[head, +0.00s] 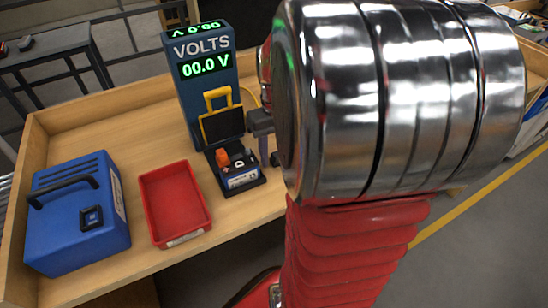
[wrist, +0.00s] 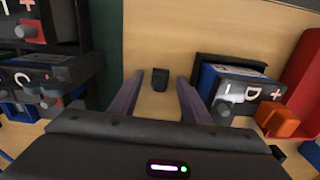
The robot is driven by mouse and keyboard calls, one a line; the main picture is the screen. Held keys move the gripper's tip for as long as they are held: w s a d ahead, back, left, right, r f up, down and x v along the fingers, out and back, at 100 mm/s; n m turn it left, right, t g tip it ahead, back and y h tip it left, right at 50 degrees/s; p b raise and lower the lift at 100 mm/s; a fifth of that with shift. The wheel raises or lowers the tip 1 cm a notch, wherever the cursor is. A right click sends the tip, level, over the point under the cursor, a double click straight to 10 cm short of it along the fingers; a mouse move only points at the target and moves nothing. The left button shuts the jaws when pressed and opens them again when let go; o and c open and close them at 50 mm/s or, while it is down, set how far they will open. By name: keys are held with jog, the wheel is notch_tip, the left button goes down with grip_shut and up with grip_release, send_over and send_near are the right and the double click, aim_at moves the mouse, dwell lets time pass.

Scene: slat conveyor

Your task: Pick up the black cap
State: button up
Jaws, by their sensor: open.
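The black cap (wrist: 160,80) is a small dark block standing on the wooden bench top in the wrist view. My gripper (wrist: 161,92) is open, with its two purplish-grey fingers on either side of the cap in the picture. Bare wood shows between the cap and each finger, and I cannot tell the height gap.
A battery marked D (wrist: 245,95) with an orange cap (wrist: 284,122) stands right of my fingers. Stacked battery units (wrist: 50,75) stand left. The head view shows a voltmeter (head: 208,85), a red tray (head: 174,203) and a blue case (head: 75,215) on the bench.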

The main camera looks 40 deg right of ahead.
dwell(0.3)
grip_shut()
dwell(0.4)
